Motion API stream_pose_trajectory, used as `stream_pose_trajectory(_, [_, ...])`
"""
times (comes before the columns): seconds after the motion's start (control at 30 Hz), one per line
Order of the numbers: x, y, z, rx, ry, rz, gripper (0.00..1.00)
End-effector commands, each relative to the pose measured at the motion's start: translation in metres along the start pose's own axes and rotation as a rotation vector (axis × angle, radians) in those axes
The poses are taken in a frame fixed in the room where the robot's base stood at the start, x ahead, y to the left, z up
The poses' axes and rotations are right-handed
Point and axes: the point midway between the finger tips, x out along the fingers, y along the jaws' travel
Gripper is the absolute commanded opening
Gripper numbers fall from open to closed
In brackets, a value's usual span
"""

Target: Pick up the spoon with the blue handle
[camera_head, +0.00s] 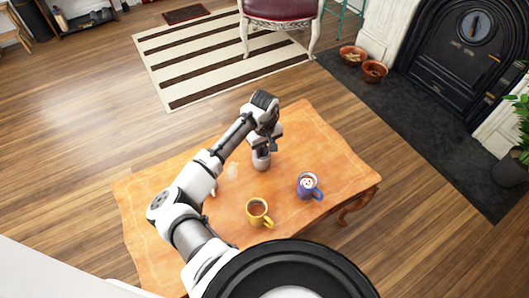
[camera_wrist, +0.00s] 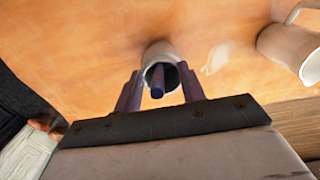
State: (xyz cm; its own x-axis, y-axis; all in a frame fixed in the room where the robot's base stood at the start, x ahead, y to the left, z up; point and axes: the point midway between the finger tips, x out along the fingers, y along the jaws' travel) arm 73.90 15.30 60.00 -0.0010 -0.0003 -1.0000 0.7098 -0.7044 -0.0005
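In the wrist view, a blue handle (camera_wrist: 157,80) sticks up out of a white cup (camera_wrist: 158,52) on the wooden table. I take it for the spoon's; the rest of the spoon is hidden inside the cup. My gripper (camera_wrist: 160,90) is open, with one finger on each side of the handle and a visible gap to both. In the head view, my gripper (camera_head: 268,146) is just above the white cup (camera_head: 262,162), pointing down, and the handle cannot be made out there.
The table (camera_head: 300,125) also bears a yellow mug (camera_head: 257,212) and a blue mug (camera_head: 308,185), both filled. A pale vessel (camera_wrist: 288,45) lies at the right of the wrist view. A pale patch (camera_wrist: 218,57) is on the tabletop. The table's far end is clear.

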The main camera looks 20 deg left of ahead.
Motion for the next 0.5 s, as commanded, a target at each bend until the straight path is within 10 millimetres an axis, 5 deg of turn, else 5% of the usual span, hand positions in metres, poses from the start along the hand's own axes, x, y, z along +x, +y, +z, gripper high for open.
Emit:
stream_pose_trajectory(0.27, [0.0041, 0.0, -0.0001, 0.0, 0.001, 0.001, 0.4])
stream_pose_trajectory(0.5, [0.0039, 0.0, 0.0, 0.0, 0.001, 0.001, 0.1])
